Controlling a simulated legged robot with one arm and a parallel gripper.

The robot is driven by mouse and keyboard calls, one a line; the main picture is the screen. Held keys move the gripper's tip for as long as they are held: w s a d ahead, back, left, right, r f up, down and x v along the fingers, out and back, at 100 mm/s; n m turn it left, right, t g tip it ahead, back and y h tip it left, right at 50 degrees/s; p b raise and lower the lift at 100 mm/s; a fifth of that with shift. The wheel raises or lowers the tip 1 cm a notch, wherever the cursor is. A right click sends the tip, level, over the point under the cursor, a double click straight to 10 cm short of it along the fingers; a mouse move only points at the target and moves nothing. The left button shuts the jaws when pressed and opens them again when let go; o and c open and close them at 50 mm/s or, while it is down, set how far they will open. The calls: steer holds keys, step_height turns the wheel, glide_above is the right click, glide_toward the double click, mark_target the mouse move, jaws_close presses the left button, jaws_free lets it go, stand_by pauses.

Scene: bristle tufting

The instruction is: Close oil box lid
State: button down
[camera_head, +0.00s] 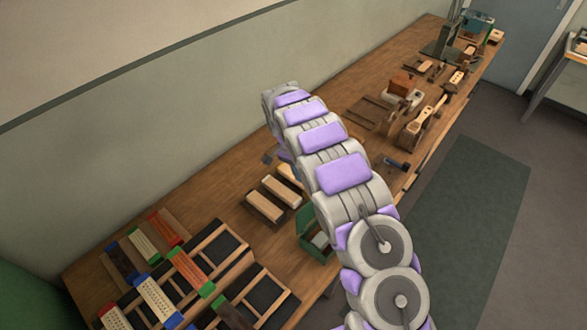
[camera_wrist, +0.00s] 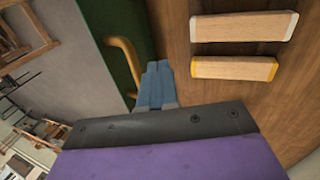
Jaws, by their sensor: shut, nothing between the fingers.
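The green oil box (camera_head: 305,219) stands near the table's front edge in the head view, partly hidden by my arm. Its top looks open there, with something pale inside. In the wrist view a dark green panel of the box (camera_wrist: 108,28) shows at the upper left, with a curved yellow handle (camera_wrist: 127,62). I cannot tell whether this panel is the lid. My gripper (camera_wrist: 158,65) is shut and empty, its blue-grey fingertips just right of the handle and close to the panel's edge. I cannot tell whether they touch it.
Wooden blocks lie on the table (camera_head: 225,190) beside the box, one with white ends (camera_wrist: 243,27) and one with yellow ends (camera_wrist: 235,69). Trays with coloured brushes (camera_head: 160,300) fill the near left. Several wooden tools (camera_head: 420,122) lie farther along.

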steer(key=shift+s+d+f, duration=0.2)
steer(key=shift+s+d, duration=0.3)
steer(key=shift+d, duration=0.1)
steer(key=shift+s+d+r, duration=0.1)
steer(key=shift+s+d, duration=0.05)
steer(key=shift+s+d+r, duration=0.1)
steer(key=shift+d, duration=0.05)
